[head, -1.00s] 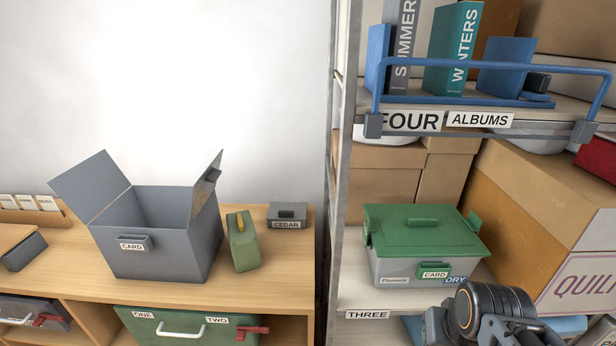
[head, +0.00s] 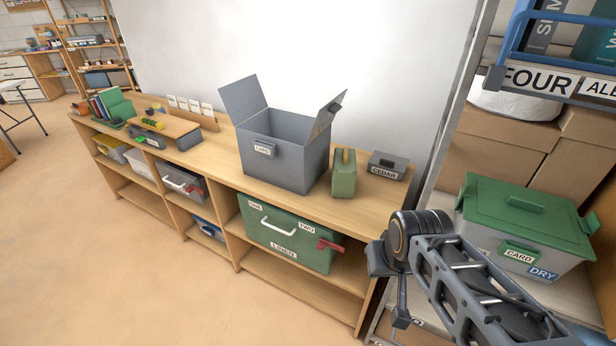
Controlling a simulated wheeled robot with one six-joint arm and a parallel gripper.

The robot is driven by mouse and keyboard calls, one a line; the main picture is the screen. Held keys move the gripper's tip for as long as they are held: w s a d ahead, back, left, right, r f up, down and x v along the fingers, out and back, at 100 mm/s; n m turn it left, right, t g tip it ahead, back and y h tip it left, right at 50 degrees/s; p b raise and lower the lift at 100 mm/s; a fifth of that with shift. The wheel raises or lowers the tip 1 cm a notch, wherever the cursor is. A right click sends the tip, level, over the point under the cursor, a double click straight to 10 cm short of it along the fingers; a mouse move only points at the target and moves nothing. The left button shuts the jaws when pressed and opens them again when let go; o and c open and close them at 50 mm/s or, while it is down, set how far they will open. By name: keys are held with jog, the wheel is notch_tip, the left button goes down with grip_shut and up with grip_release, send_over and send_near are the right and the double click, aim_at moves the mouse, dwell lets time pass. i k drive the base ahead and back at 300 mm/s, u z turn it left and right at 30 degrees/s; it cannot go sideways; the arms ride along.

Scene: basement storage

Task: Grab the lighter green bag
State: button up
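A light green, bag-like object (head: 344,175) with a yellow strip on top stands upright on the wooden bench. It is between the open grey box and the small grey CEDAR box. No second green bag is clear to me. My arm reaches in from the lower right, bent at a dark round joint. The end of my arm, where my gripper (head: 401,316) seems to be, hangs below that joint at the bench's right end. It is to the lower right of the bag and apart from it. I cannot make out its fingers.
The grey CARD box (head: 283,150) has raised flaps left of the bag; the CEDAR box (head: 387,166) is to its right. A green LINEN box (head: 286,232) sits on the shelf below. The right rack holds a green-lidded box (head: 525,215). The floor (head: 110,260) in front is clear.

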aim_at(344, 175)
jog(key=u, duration=0.55)
jog(key=k, duration=0.6)
jog(key=u, duration=0.7)
jog(key=i, duration=1.75)
jog(key=z, duration=1.4)
jog(key=i, duration=0.45)
jog(key=z, duration=0.5)
